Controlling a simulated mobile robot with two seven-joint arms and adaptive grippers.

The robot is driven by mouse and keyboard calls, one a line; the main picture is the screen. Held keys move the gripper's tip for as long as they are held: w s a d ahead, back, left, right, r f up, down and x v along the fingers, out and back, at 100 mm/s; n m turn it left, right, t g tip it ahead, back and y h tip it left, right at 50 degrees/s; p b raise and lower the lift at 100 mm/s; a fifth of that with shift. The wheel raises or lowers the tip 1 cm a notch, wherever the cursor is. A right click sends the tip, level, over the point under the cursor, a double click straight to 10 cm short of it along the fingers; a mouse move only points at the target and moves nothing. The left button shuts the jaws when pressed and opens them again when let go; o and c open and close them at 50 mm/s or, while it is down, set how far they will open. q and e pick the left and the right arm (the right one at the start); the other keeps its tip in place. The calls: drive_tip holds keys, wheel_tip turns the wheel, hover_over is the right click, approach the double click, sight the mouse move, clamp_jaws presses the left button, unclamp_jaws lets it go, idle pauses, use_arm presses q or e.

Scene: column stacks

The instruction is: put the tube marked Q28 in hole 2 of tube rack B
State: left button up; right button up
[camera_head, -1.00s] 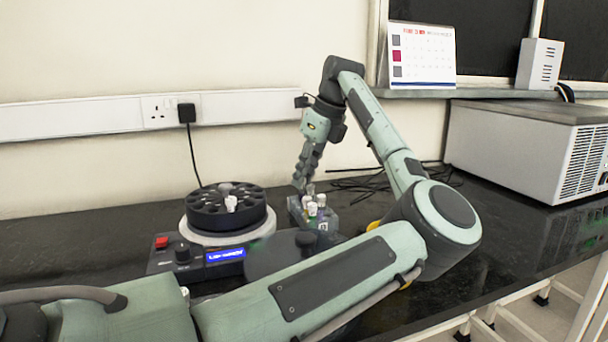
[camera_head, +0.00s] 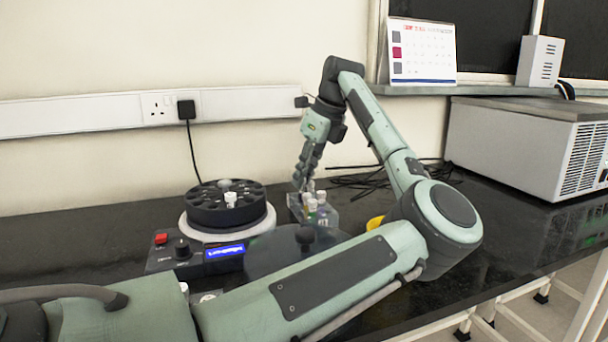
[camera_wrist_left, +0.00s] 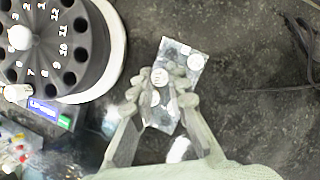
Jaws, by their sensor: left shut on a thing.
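My left gripper (camera_head: 302,184) is at the far side of a small clear rack (camera_head: 328,214) holding several capped tubes. In the left wrist view, its fingers (camera_wrist_left: 166,82) are closed around a white-capped tube (camera_wrist_left: 159,76) over the rack (camera_wrist_left: 178,50). I cannot read the mark on this cap, nor tell whether the tube is still seated. Another white cap (camera_wrist_left: 195,61) stands beside the fingers, and one more (camera_wrist_left: 155,98) shows between them. Neither Q28 nor the rack's letter is readable. My right gripper is not in view.
A centrifuge with a dark numbered rotor (camera_head: 226,212) stands left of the rack, with a white-capped tube (camera_head: 230,199) in it. Its control box (camera_head: 222,254) is in front. Black cables (camera_head: 372,180) lie behind; a grey box-shaped unit (camera_head: 520,145) stands right.

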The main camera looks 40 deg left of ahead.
use_arm(q)
drive_tip(key=shift+f, duration=0.2)
drive_tip(key=shift+f+b, duration=0.6)
drive_tip(key=shift+f, duration=0.15)
drive_tip(key=shift+f, duration=0.15)
drive_tip(key=o, duration=0.8)
drive_tip(key=shift+c, duration=0.2)
drive_tip(key=shift+o, duration=0.5)
drive_tip(key=shift+o, duration=1.1)
